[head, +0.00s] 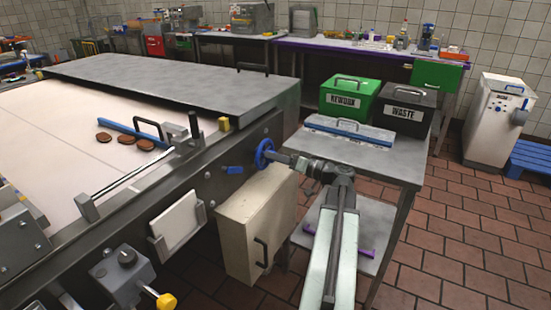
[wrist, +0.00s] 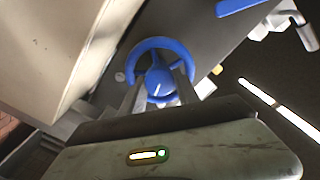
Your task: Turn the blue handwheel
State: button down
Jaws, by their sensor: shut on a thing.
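The blue handwheel (head: 264,153) is mounted on the dark side panel of the conveyor machine, below the grey cover. My gripper (head: 284,159) reaches it from the right and is shut on it. In the wrist view the handwheel (wrist: 135,58) shows as a blue ring with spokes and a round hub with a white mark. The two fingers of my gripper (wrist: 158,92) lie on either side of the hub, over the lower part of the wheel. The fingertips hide parts of the wheel, so the exact contact cannot be told.
A cream cabinet (head: 240,226) hangs just below the handwheel. A blue lever (head: 234,170) sits left of it. A grey side table (head: 385,160) with a green REWORK bin (head: 345,99) and a dark WASTE bin (head: 402,110) stands at the right. Tiled floor is open farther right.

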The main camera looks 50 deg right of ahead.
jog(key=m, duration=0.5)
jog(key=shift+m, duration=0.3)
jog(key=m, duration=0.5)
jog(key=shift+f, duration=0.1)
jog(key=m, duration=0.5)
jog(key=shift+m, duration=0.4)
jog(key=m, duration=0.4)
jog(key=shift+m, duration=0.3)
jog(key=shift+f, duration=0.1)
jog(key=c, duration=0.9)
grip_release()
